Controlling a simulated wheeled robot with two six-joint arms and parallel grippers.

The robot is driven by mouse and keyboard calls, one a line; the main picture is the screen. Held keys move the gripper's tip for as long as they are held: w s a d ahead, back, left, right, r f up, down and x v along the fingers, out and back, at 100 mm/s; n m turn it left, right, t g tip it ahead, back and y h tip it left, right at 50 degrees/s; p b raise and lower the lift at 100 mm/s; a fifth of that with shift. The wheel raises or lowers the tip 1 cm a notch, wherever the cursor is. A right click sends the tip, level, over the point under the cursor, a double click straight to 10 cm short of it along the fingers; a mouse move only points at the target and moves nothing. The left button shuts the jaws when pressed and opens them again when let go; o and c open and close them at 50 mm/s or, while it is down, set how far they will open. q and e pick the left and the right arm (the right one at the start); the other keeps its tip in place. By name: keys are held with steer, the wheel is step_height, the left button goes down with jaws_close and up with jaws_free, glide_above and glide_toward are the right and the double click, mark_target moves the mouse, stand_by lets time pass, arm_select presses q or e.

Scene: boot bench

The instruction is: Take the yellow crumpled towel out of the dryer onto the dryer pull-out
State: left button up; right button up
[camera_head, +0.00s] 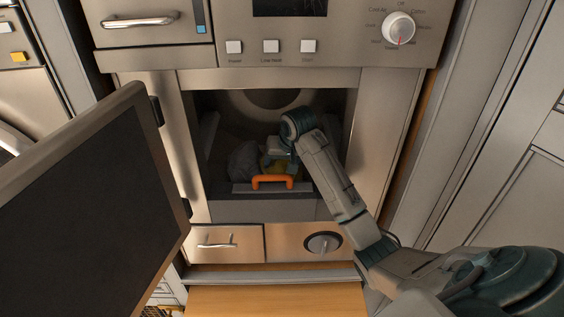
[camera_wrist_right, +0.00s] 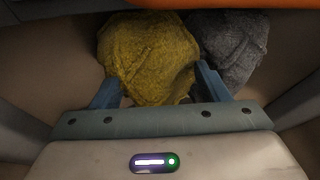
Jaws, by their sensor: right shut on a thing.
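The yellow crumpled towel (camera_wrist_right: 148,55) is inside the dryer. My right gripper (camera_wrist_right: 158,88) is shut on it, with a blue finger on each side of the towel in the right wrist view. In the head view only a small part of the towel (camera_head: 268,163) shows, beside my right gripper (camera_head: 280,161) in the open dryer (camera_head: 207,215). The wooden pull-out (camera_head: 275,300) extends below the dryer at the bottom of the head view, and its visible part is bare. My left gripper is not in view.
A grey crumpled cloth (camera_wrist_right: 228,45) lies right beside the towel; it also shows in the head view (camera_head: 243,160). An orange handle (camera_head: 273,180) stands at the front of the opening. The open dark door (camera_head: 85,205) fills the left side.

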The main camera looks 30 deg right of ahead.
steer(key=shift+w+d+r, duration=0.1)
steer(key=shift+w+r, duration=0.05)
steer(key=shift+r, duration=1.3)
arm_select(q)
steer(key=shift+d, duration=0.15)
arm_select(e)
steer(key=shift+c, duration=0.4)
